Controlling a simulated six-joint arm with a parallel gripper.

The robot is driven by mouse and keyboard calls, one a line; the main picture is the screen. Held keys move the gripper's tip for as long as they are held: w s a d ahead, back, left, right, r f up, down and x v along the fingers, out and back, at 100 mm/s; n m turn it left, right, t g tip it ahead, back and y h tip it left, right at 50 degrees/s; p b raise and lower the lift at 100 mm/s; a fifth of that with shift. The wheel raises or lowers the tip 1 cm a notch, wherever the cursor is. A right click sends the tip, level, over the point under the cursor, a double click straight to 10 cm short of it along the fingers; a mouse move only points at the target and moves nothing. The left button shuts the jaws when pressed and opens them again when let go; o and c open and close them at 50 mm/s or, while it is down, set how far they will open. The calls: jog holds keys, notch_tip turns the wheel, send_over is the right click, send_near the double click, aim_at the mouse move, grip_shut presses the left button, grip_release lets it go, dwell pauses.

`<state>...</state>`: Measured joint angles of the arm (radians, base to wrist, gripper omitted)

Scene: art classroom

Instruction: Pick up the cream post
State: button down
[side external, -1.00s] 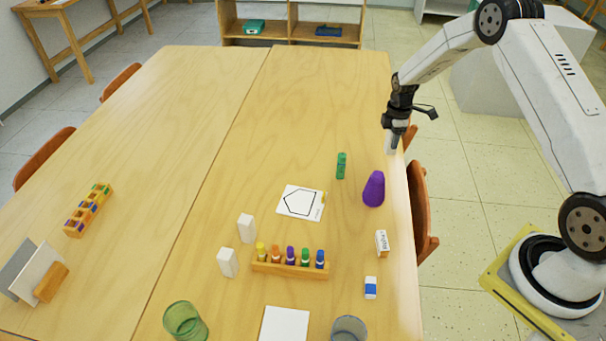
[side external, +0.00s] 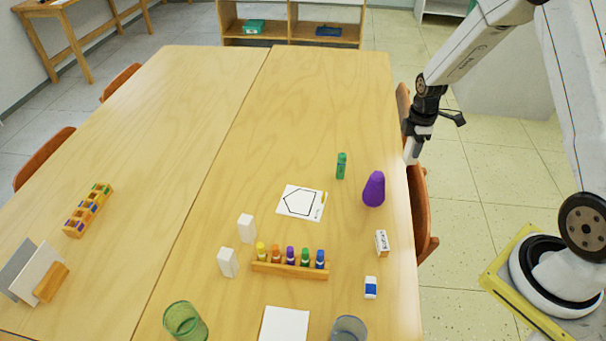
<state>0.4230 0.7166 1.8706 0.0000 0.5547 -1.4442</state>
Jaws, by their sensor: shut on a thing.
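My gripper (side external: 416,136) is shut on the cream post (side external: 411,152), a pale slim block that hangs below the fingers, slightly tilted. The fingers cover its upper part. The post is in the air at the table's right edge, over a chair as seen in this view, and it appears clear of the table (side external: 310,105). Two similar pale blocks stand on the table: one upright block (side external: 246,229) left of the drawn card, and another block (side external: 227,263) nearer the camera.
A purple rounded cone (side external: 374,189) and a green marker-like item (side external: 341,166) stand nearest my gripper. A card with a pentagon (side external: 301,202), a wooden rack (side external: 290,269) of coloured bottles, a small white box (side external: 382,243) and a blue-white eraser (side external: 370,288) lie nearby. The far table is clear.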

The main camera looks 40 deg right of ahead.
dwell(0.7)
jog(key=w+a+n, duration=0.2)
jog(key=a+n, duration=0.4)
jog(key=a, duration=1.6)
jog(key=shift+w+r, duration=0.15)
jog(key=shift+r, duration=0.3)
jog(key=shift+w, duration=0.1)
jog(key=shift+w+a+f, duration=0.2)
jog(key=shift+w+f, duration=1.3)
jog(key=shift+w, duration=0.65)
jog(key=shift+w+a+f, duration=0.15)
jog(key=shift+w+f, duration=1.35)
jog(key=shift+w, duration=0.7)
jog(key=shift+w+a+f, duration=0.2)
jog(key=shift+w+f, duration=1.3)
jog(key=shift+w, duration=0.65)
jog(key=shift+w+f, duration=0.1)
